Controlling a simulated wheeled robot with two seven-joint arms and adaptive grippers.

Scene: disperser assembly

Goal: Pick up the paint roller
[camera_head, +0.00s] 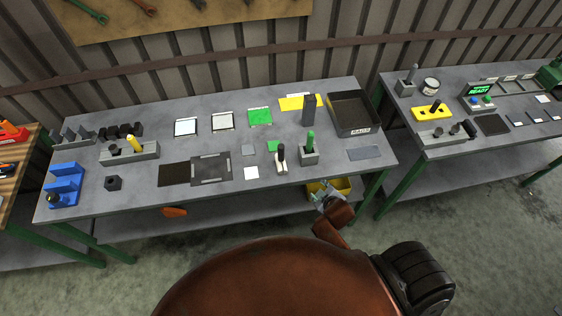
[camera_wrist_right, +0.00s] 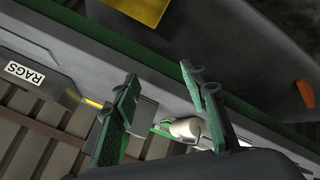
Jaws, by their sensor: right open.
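A small white-and-black tool (camera_head: 281,158), which looks like the paint roller, stands near the front edge of the middle table. In the right wrist view a pale cylinder (camera_wrist_right: 187,127), probably its roller, shows between my fingers, partly hidden by the finger on the right. My right gripper (camera_head: 324,192) is in front of the table's front edge, to the right of and nearer than the tool. Its two green-padded fingers (camera_wrist_right: 158,73) are spread, with nothing between the tips. My left gripper is not in view.
A grey block with a green-handled tool (camera_head: 309,155) stands right of the roller. Behind are a black rags tray (camera_head: 373,127) and a dark upright block (camera_head: 309,109). A yellow bin (camera_head: 341,184) is under the table edge, by my right gripper.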

